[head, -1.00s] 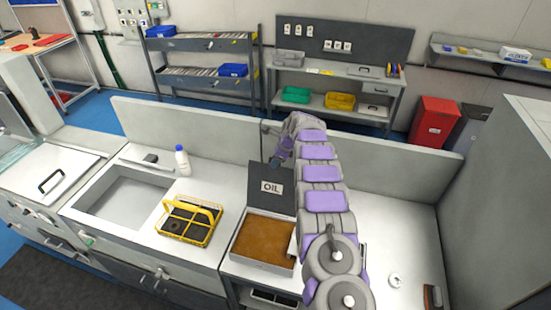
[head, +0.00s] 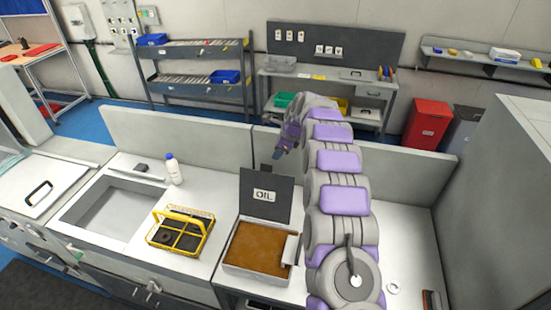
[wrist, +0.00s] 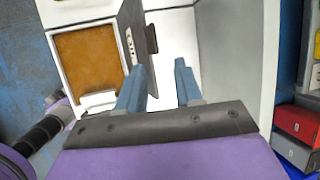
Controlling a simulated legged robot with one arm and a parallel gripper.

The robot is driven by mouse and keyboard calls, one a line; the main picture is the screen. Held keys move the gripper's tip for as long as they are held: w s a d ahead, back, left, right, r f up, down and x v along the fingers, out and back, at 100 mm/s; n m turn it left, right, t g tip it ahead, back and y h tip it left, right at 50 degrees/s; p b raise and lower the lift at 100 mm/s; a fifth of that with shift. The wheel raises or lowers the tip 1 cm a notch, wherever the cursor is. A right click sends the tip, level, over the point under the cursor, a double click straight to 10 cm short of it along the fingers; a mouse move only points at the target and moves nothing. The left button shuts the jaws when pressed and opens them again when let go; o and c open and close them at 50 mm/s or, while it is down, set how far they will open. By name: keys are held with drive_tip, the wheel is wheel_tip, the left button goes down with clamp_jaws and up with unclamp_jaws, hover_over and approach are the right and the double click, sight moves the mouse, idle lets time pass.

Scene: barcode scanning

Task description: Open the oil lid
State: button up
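The oil lid (head: 265,194), a dark grey panel with an "OIL" label, stands upright at the back of the oil box (head: 231,269). The box lies open, with brown oil (head: 258,249) showing inside. In the wrist view the lid (wrist: 131,36) shows nearly edge-on, beside the oil (wrist: 90,68). My gripper (head: 278,154) is above and behind the lid's top edge, apart from it. In the wrist view the two blue fingers of my gripper (wrist: 160,80) are spread with nothing between them.
A yellow basket (head: 180,232) with dark round parts and a white bottle (head: 173,169) stand left of the oil box, near a sink (head: 112,207). A low partition (head: 190,139) runs behind the counter. The counter right of my arm is mostly clear.

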drive_tip(key=v, duration=0.7)
drive_tip(key=shift+a+b, duration=0.25)
drive_tip(key=shift+b, duration=0.15)
drive_tip(key=shift+s, duration=0.15)
drive_tip(key=s+f+n+g+h+b, duration=0.1)
drive_tip(key=s+f+n+g+b, duration=0.2)
drive_tip(key=s+n+b, duration=1.65)
drive_tip(key=s+d+f+h, duration=0.1)
drive_tip(key=s+f, duration=0.4)
drive_tip(key=s, duration=0.8)
drive_tip(key=s+d+f+n+g+b, duration=0.1)
drive_tip(key=s+f, duration=0.4)
drive_tip(key=s, duration=0.8)
drive_tip(key=s+d+f+g+h, duration=0.1)
drive_tip(key=s+d+f, duration=0.2)
drive_tip(key=s, duration=1)
drive_tip(key=shift+d+f+n+h, duration=0.3)
drive_tip(key=shift+f+n, duration=0.05)
drive_tip(key=shift+f, duration=0.55)
